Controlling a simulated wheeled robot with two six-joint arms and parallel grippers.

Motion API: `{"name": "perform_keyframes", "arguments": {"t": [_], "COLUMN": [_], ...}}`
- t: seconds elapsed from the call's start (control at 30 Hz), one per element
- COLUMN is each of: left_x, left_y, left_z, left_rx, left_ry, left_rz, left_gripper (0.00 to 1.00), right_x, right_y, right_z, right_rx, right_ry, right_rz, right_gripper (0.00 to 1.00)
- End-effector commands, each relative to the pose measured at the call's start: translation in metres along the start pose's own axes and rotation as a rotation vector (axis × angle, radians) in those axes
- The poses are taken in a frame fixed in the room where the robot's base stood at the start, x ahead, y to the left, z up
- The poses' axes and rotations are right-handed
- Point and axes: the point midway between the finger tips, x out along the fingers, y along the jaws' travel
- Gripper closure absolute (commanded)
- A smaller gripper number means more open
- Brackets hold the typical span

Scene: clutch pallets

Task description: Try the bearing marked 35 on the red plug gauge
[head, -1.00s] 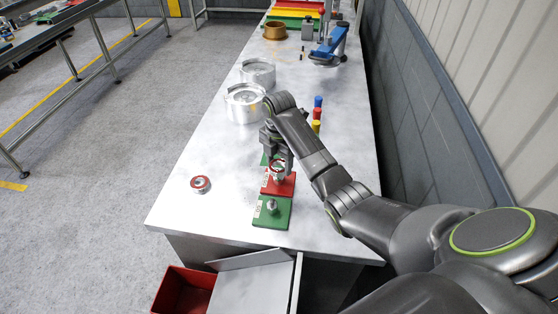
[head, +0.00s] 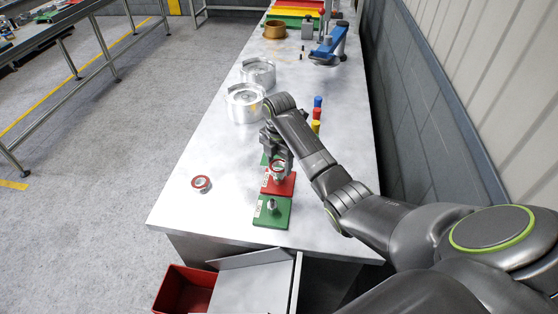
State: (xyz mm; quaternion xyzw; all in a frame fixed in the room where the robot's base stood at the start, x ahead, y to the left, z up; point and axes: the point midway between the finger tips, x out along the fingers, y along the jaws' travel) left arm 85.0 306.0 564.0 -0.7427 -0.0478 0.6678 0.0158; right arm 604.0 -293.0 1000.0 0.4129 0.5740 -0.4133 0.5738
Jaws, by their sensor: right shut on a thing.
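My right gripper (head: 277,162) is shut on a small ring-shaped bearing (head: 278,169) at the red plug gauge (head: 284,187). The bearing is at the gauge's upright plug; I cannot tell whether it is around the plug or just above it. Its marking is not readable. A second bearing (head: 201,183), with a red ring, lies flat on the table to the left. A green plug gauge (head: 273,220) with a bare metal plug stands nearer to me. Another green plate (head: 265,159) shows partly behind the gripper. My left gripper is out of view.
Two round metal housings (head: 245,104) stand behind on the left. A blue tool (head: 328,50) is farther back. A red bin (head: 184,288) sits below the table's front edge.

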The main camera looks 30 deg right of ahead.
Motion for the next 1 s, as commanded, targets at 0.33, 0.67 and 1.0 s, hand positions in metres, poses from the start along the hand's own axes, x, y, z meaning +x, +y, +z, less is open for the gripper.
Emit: {"name": "perform_keyframes", "arguments": {"t": [0.33, 0.67, 1.0], "left_x": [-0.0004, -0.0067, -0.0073], "left_y": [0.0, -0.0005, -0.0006], "left_z": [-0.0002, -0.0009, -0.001], "left_rx": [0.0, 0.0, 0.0], "left_ry": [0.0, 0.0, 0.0], "left_rz": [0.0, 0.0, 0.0], "left_gripper": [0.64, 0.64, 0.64], "right_x": [-0.0004, 0.0002, 0.0018], "right_y": [0.0002, 0.0, 0.0002], "right_z": [0.0, -0.0001, 0.0001], "right_rx": [0.0, 0.0, 0.0], "right_ry": [0.0, 0.001, 0.0], "right_rz": [0.0, -0.001, 0.0], "right_gripper": [0.78, 0.78, 0.78]}}
